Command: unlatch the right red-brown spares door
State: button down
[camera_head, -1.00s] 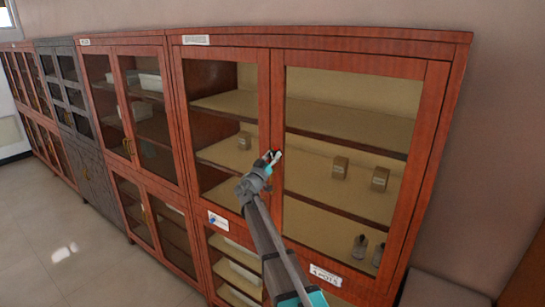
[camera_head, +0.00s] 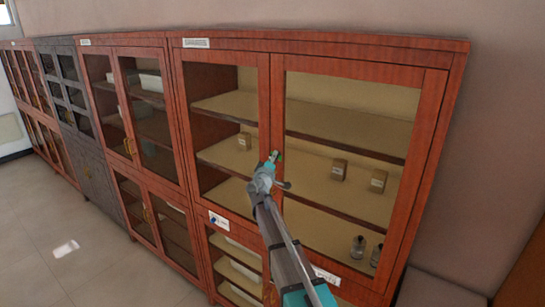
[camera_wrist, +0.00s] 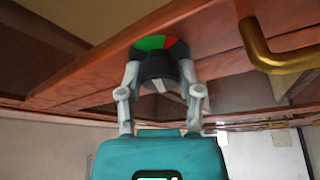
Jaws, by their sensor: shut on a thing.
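The right red-brown door (camera_head: 418,150) of the near glass-fronted cabinet looks closed in the head view. My gripper (camera_head: 273,160) is at the left edge of this door, about mid-height. In the wrist view my gripper (camera_wrist: 160,90) is shut on a dark round knob (camera_wrist: 158,65). Behind the knob is a round disc (camera_wrist: 150,43), with green on the left and red on the right. A brass handle (camera_wrist: 262,50) is to the right of the knob, apart from my fingers.
The left door (camera_head: 264,100) of the same cabinet looks closed beside it. Small boxes (camera_head: 339,170) and bottles (camera_head: 358,247) stand on shelves behind the glass. A grey cabinet (camera_head: 90,165) and more red-brown ones stand to the left. The floor (camera_head: 80,270) at left is clear.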

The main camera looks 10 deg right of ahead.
jog(key=shift+n+g+y+p, duration=0.55)
jog(key=shift+n+p, duration=0.45)
jog(key=shift+n, duration=1.2)
jog(key=shift+c, duration=1.3)
grip_release()
jog(key=shift+f+m+t+b, duration=0.1)
jog(key=shift+m+t+b, duration=0.15)
jog(key=shift+m+b, duration=0.3)
